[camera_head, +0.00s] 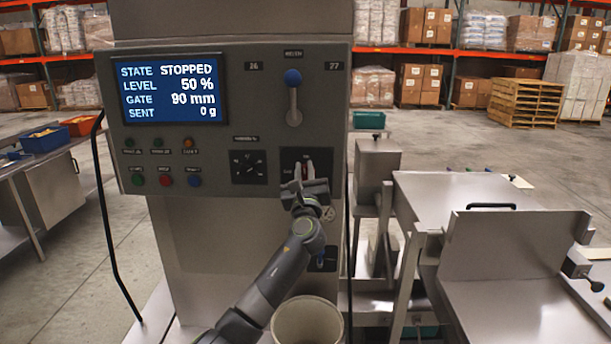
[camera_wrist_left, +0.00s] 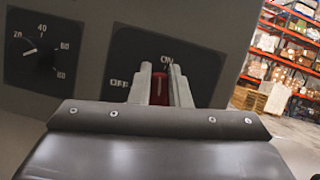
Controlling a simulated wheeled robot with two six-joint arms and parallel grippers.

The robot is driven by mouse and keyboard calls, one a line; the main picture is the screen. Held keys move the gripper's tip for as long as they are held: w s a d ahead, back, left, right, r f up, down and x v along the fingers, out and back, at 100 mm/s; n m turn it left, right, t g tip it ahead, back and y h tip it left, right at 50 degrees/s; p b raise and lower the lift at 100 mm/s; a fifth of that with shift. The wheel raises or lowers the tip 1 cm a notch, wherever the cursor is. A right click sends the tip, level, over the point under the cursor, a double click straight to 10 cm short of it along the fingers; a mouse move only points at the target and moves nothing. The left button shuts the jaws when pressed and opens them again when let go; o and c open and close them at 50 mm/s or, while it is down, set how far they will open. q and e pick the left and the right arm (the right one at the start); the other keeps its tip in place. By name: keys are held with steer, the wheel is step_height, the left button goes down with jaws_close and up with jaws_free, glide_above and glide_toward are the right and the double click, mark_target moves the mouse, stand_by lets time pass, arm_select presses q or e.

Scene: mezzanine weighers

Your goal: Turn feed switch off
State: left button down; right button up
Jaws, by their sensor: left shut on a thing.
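The feed switch (camera_wrist_left: 159,88) is a red knob on a black plate, with ON above it and OFF to its left in the left wrist view. It stands about upright, its white mark towards ON. My left gripper (camera_head: 304,168) is at the switch plate low on the right of the control panel (camera_head: 225,130). In the left wrist view its fingers (camera_wrist_left: 160,70) stand on both sides of the red knob, shut on it. The gripper body hides the knob's lower part. My right gripper is not in view.
The screen (camera_head: 170,88) reads STOPPED, level 50 %, gate 90 mm, sent 0 g. A dial (camera_head: 248,167) and coloured buttons (camera_head: 166,180) are left of the switch. A blue-knobbed lever (camera_head: 293,97) is above. A pale bucket (camera_head: 307,322) stands below my left arm.

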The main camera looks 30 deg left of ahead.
arm_select(q)
steer(key=n+g+b, duration=0.1)
steer(key=n+g, duration=0.1)
steer(key=n, duration=0.3)
steer(key=a+f+n+g+y+b, duration=0.1)
steer(key=n+g, duration=0.1)
steer(key=n, duration=0.3)
steer(key=f+n+g+y+b, duration=0.1)
steer(key=n+g, duration=0.1)
steer(key=n, duration=0.3)
steer(key=shift+s+a+g+b, duration=0.15)
steer(key=shift+s+g+b, duration=0.15)
steer(key=shift+s+b, duration=0.1)
steer(key=shift+f+n+g+h, duration=0.15)
steer(key=shift+n+g, duration=0.1)
steer(key=shift+n, duration=0.75)
steer(key=shift+f+n+g+h, duration=0.15)
steer(key=shift+n+g, duration=0.1)
steer(key=shift+n, duration=0.75)
steer(key=c, duration=1.4)
jaws_free()
steer(key=shift+r, duration=0.1)
steer(key=shift+o, duration=0.2)
steer(key=shift+w, duration=0.1)
